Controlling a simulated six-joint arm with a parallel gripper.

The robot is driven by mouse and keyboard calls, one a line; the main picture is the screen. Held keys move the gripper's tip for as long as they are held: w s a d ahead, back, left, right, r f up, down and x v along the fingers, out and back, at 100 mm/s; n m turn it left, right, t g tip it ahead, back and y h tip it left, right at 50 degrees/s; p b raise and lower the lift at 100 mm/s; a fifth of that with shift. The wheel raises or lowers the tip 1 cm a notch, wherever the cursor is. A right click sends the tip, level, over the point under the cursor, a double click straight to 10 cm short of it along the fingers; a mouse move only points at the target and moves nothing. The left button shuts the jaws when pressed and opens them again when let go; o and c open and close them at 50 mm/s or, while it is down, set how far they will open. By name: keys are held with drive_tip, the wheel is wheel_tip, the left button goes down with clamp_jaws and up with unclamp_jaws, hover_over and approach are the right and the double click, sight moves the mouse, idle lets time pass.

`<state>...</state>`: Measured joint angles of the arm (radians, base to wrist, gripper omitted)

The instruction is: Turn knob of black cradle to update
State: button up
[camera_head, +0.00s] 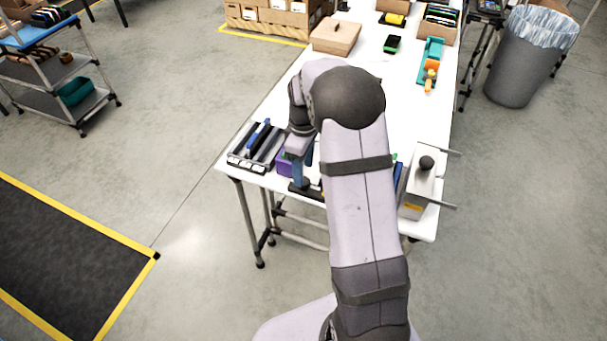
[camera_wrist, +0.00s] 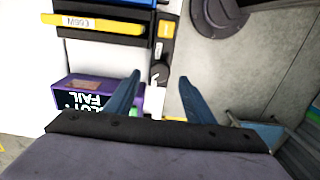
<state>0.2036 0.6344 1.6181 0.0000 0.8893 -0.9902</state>
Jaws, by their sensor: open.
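My gripper (camera_wrist: 158,88) is open in the wrist view, its two blue fingers spread apart. Between the fingertips is a dark knob (camera_wrist: 159,74) with a white mark; a gap shows on each side of it. The knob sits at the end of a narrow panel with black and yellow markings (camera_wrist: 165,32). Beside the panel is a black cradle-like unit (camera_wrist: 72,32) with a yellow bar bearing an upside-down label. In the head view my arm covers most of this area, and the knob is hidden there.
A purple box (camera_wrist: 70,84) with a dark screen reading FAIL upside down stands left of the fingers. A grey metal box (camera_head: 418,190) with a round black knob (camera_head: 426,163) stands at right. A slotted tray (camera_head: 244,160) lies at left.

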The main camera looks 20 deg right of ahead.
drive_tip(key=shift+f+p, duration=0.45)
drive_tip(key=shift+f, duration=1.55)
drive_tip(key=c, duration=1.1)
